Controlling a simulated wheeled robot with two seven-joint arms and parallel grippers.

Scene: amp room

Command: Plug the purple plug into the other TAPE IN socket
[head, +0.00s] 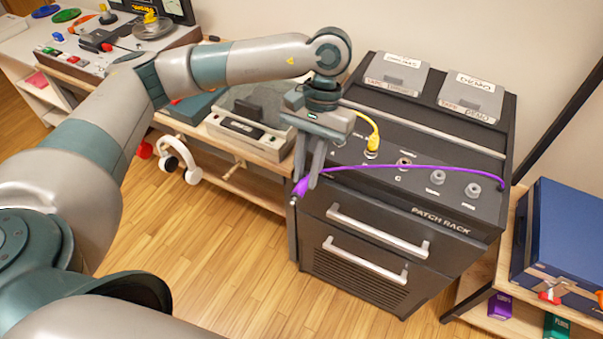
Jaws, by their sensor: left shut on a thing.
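The purple plug (301,187) is held in my left gripper (308,182), which is shut on it at the front left edge of the black patch rack (335,192). The plug is tilted, its metal tip pointing down and left, clear of the sockets. Its purple cable (420,168) runs right across the panel to the rack's right edge. A socket with a reddish ring (404,162) shows bare on the panel. A yellow plug (372,152) with a yellow cable sits in the socket beside it. Socket labels are too small to read. My gripper hides the panel's left part. My right gripper is out of view.
Two grey knobs (438,177) stand on the panel's right. Two grey labelled boxes (398,73) sit on the rack's top. Drawer handles (375,230) stick out in front. A blue case (565,235) stands at right. White headphones (178,160) hang from the bench at left.

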